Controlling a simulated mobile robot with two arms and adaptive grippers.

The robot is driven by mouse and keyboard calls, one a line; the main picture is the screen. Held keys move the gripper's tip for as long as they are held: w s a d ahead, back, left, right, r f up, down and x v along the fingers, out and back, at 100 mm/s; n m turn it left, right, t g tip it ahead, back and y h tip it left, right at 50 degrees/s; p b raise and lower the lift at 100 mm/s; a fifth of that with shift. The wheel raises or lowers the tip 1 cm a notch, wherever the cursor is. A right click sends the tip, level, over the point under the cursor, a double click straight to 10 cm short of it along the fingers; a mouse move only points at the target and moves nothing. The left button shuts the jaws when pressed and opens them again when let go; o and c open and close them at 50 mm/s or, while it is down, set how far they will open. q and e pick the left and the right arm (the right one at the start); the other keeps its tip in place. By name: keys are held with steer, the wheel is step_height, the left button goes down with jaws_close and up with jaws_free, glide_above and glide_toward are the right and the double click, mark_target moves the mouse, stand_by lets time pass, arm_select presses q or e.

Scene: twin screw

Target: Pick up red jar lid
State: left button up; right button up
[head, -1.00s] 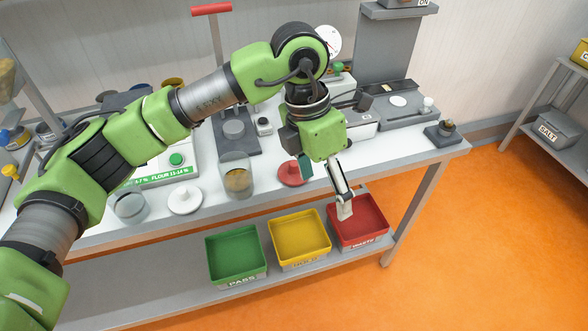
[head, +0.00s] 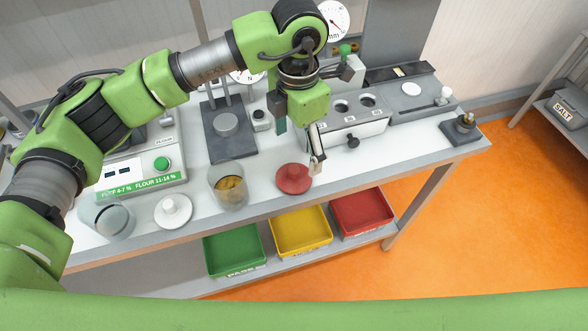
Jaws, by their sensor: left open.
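The red jar lid (head: 293,179) lies on the white table near its front edge. It is a round disc with a small knob on top. My left gripper (head: 300,146) is open above and just behind the lid in the picture, with one finger at the lid's upper right and the other partly hidden by the gripper body. Nothing shows between the fingers. I cannot tell the exact height of the fingertips over the lid. My right gripper does not show.
A glass jar with yellow-brown contents (head: 229,188) stands left of the lid. A grey device with round holes (head: 345,125) is behind right. Green, yellow and red trays (head: 362,214) sit on the shelf below.

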mark_target(293, 169)
arm_select(q)
step_height(293, 169, down, 4)
steer(key=shift+s+r+p, duration=0.1)
steer(key=shift+r+p, duration=0.1)
steer(key=shift+p, duration=0.15)
steer(key=shift+f, duration=0.25)
steer(key=f+p, duration=0.1)
steer(key=f, duration=0.1)
steer(key=f+p, duration=0.1)
steer(key=f, duration=0.1)
steer(key=shift+s+a+p, duration=0.1)
steer(key=shift+a+p, duration=0.25)
steer(key=shift+a, duration=0.05)
steer(key=shift+f, duration=0.4)
steer(key=shift+d+f, duration=0.1)
steer(key=shift+f, duration=0.05)
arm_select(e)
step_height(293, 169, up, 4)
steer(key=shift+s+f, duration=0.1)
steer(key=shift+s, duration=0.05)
arm_select(q)
steer(key=c, duration=1)
